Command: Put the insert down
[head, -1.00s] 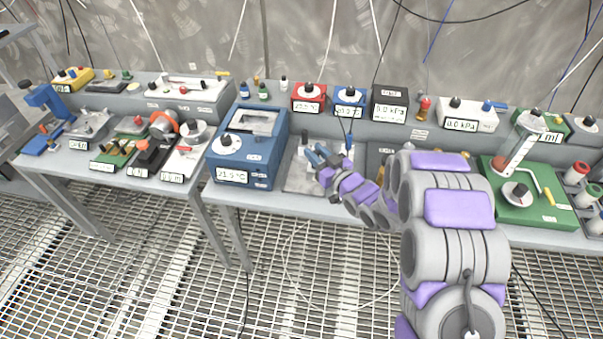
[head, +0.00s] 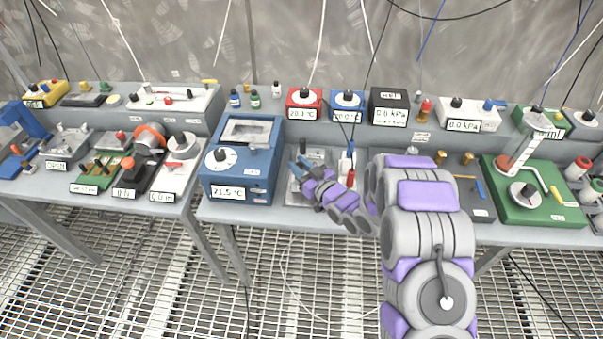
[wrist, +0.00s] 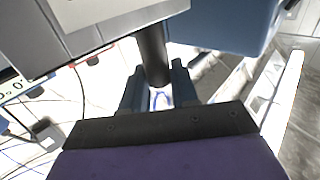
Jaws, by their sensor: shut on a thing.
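My gripper (head: 298,168) is over the grey plate (head: 310,155) on the bench, just right of the blue block unit (head: 262,163) with the 21.5 °C display. In the wrist view, my gripper (wrist: 157,85) is shut on a dark cylinder, the insert (wrist: 153,55), which stands out between the two fingers. Its far end lies against the grey and blue surfaces in that view, and I cannot tell whether it touches them. In the head view the insert is too small to make out.
Red (head: 304,101), blue (head: 347,103) and black (head: 388,105) boxes line the shelf behind. Small red, white and blue tools (head: 348,165) stand right of my gripper. A green unit (head: 535,200) is at the right. Cables hang from above.

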